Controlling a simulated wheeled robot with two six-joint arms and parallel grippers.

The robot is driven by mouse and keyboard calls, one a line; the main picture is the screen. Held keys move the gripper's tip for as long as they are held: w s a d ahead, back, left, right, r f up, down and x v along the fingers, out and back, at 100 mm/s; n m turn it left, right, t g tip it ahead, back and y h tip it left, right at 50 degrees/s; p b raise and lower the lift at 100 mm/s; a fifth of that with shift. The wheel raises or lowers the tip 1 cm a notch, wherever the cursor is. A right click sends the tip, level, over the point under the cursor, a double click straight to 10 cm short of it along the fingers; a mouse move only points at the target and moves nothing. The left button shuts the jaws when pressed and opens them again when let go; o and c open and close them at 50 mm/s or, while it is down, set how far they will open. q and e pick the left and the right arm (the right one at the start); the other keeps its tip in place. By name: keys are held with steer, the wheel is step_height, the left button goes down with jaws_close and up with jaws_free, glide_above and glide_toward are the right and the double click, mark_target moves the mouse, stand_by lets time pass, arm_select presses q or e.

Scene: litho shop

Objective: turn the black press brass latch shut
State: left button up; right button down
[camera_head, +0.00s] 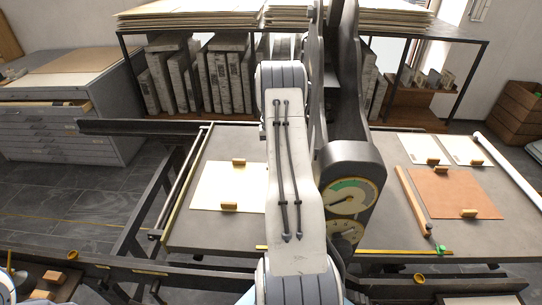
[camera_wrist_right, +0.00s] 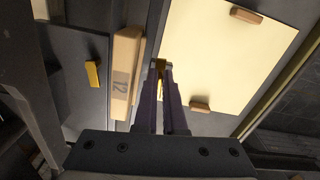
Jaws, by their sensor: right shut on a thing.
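The black press (camera_head: 352,160) stands in the middle of the head view, with two round gauges on its dark column. My right arm covers much of its middle and hides the right gripper in that view. In the right wrist view, my right gripper (camera_wrist_right: 167,70) is shut, with its narrow dark fingers close together on a small brass piece, which looks like the latch (camera_wrist_right: 160,66). Only slivers of the brass show around the fingers, so its angle cannot be told. My left gripper is in neither view.
A wooden bar (camera_wrist_right: 125,72) marked 12 and a small yellow block (camera_wrist_right: 92,75) lie left of the fingers. A cream sheet (camera_wrist_right: 225,50) with wooden blocks lies to the right. A brown sheet (camera_head: 455,192) lies on the bed's right side. A shelf of grey slabs (camera_head: 222,80) stands behind.

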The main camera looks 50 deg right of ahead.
steer(key=n, duration=0.4)
steer(key=shift+s+d, duration=0.1)
steer(key=shift+d, duration=0.15)
steer(key=n, duration=0.4)
steer(key=shift+d+p, duration=0.25)
steer(key=shift+p, duration=0.15)
steer(key=n, duration=0.4)
steer(key=shift+d+n, duration=0.25)
steer(key=shift+n, duration=0.05)
steer(key=shift+w+d+r+n, duration=0.1)
steer(key=shift+n, duration=0.8)
steer(key=shift+w+d+n, duration=0.1)
steer(key=shift+n, duration=0.8)
steer(key=c, duration=1)
jaws_free()
